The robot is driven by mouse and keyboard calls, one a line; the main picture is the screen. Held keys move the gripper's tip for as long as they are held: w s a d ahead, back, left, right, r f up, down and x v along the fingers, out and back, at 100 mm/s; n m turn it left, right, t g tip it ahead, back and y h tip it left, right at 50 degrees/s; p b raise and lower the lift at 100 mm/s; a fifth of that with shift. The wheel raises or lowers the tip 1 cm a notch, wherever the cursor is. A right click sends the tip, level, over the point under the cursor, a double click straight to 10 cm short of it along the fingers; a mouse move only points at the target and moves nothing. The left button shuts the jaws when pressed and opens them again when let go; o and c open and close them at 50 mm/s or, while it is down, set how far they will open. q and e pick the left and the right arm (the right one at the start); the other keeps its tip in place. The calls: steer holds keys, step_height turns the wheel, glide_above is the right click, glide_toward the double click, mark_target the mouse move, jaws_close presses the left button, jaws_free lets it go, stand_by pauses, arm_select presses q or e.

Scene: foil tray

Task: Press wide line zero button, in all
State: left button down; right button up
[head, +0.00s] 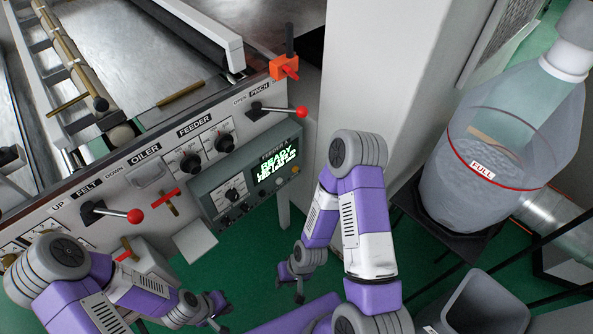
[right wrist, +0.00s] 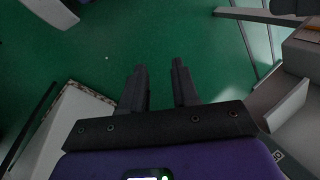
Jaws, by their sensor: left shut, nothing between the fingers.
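A grey-green control box (head: 205,190) is mounted on the machine's front, with a lit green-text display (head: 275,168) whose top line reads READY. A large dial (head: 232,195) and several small buttons and knobs sit on its face. Their labels are too small to read, so I cannot tell which one is the wide line zero button. My left gripper (head: 222,326) is shut and empty, low in the head view, below the box. My right gripper (head: 290,288) is open and empty below and right of the box; its two parted fingers (right wrist: 160,88) point over green floor in the right wrist view.
Red-knobbed levers (head: 303,112) and (head: 135,216) stick out from the panel. An orange block (head: 284,67) sits on the corner. A white plate (head: 195,241) juts out below the box. A large clear bottle marked FULL (head: 482,170) and a grey bin (head: 485,304) stand at right.

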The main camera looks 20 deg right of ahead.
jaws_close()
stand_by(1.4)
